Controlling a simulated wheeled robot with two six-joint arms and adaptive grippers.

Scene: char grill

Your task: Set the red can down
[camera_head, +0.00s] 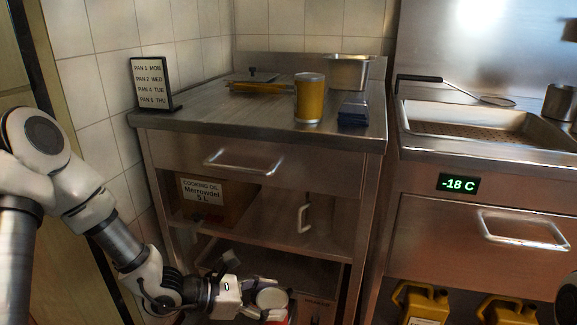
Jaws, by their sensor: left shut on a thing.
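My left arm comes in from the left and reaches low in front of the steel counter's open shelves. My left gripper (268,299) is shut on the red can (271,298). The can's pale round top faces up between the fingers, and a bit of red side shows below it. The rest of the can is hidden by the fingers and cut off by the bottom edge. I cannot tell whether its base touches anything. My right gripper is not in view.
The steel counter (225,119) holds a yellow can (309,98), a steel container (348,72), a dark blue stack (353,113) and a sign (152,83). A cooking oil box (213,202) sits on the shelf. Yellow jugs (421,304) stand under the fryer (489,127).

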